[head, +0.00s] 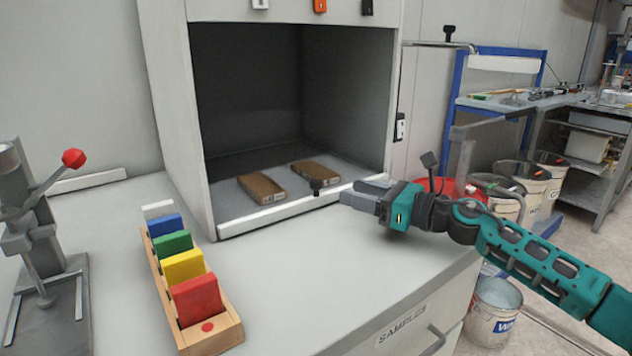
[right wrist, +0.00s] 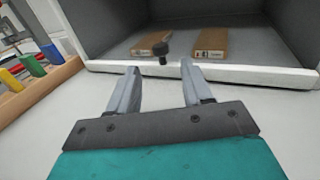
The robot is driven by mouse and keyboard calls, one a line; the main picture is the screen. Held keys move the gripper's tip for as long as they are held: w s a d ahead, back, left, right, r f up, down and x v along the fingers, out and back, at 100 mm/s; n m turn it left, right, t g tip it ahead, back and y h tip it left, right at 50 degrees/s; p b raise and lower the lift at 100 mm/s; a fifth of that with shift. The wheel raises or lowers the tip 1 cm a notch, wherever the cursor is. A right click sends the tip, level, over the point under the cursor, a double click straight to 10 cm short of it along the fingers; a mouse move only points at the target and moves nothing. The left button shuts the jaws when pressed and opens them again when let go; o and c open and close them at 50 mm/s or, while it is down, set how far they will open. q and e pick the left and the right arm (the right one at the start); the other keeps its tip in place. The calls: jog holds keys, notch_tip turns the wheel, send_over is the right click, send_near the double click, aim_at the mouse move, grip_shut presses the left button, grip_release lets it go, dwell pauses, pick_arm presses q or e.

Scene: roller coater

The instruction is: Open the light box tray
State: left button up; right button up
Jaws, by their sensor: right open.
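The light box (head: 170,80) is a white cabinet with a dark interior, standing on the counter. Its tray (head: 235,206) is a grey floor with a white front lip, flush with the box opening. A small black knob (head: 316,186) sits at the middle of the lip; it also shows in the right wrist view (right wrist: 161,49). Two brown wooden blocks lie on the tray, a left one (head: 262,188) and a right one (head: 315,171). My right gripper (head: 352,195) is open and empty, just right of the knob and apart from it. In the wrist view its fingers (right wrist: 158,72) point towards the knob. My left gripper is out of view.
A wooden rack (head: 215,338) with coloured tiles stands at front left, beside a grey lever press (head: 45,265) with a red ball. The counter (head: 310,265) before the box is clear. Buckets (head: 525,180) and a bench (head: 520,103) stand at right.

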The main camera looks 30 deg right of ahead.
aim_at(317, 180)
jog(key=p+x, duration=0.1)
jog(key=x, duration=0.9)
jog(key=shift+s, duration=0.1)
jog(key=shift+c, duration=0.3)
grip_shut()
